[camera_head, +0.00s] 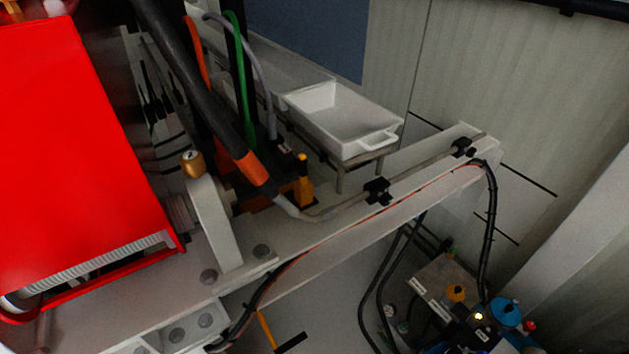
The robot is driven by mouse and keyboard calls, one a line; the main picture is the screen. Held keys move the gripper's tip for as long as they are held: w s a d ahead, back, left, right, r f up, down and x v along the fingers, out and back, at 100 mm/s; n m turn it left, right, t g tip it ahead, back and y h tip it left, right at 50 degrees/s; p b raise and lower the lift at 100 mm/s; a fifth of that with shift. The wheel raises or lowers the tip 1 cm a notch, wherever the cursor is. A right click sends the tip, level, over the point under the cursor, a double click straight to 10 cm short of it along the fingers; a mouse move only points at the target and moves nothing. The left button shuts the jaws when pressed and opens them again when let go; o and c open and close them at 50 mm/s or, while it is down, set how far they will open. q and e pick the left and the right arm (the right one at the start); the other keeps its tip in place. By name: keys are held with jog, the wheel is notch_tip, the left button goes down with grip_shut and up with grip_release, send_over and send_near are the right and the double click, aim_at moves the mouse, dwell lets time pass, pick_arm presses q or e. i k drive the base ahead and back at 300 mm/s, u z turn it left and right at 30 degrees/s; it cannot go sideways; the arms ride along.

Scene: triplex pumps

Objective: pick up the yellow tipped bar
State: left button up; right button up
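I cannot say for sure which thing is the yellow tipped bar. A thick black hose with an orange end (251,168) slopes down to the pipe. Neither of my grippers is in view.
A white beam (350,238) carries a pipe with black clamps (377,190). A white tray (341,119) sits on a small stand behind it. A red housing (75,150) fills the left. Equipment with blue and yellow caps (506,312) stands lower right, with black cables nearby.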

aim_at(301, 157)
jog(key=z, duration=0.55)
jog(key=k, duration=0.65)
jog(key=z, duration=0.85)
jog(key=k, duration=0.7)
jog(key=z, duration=0.05)
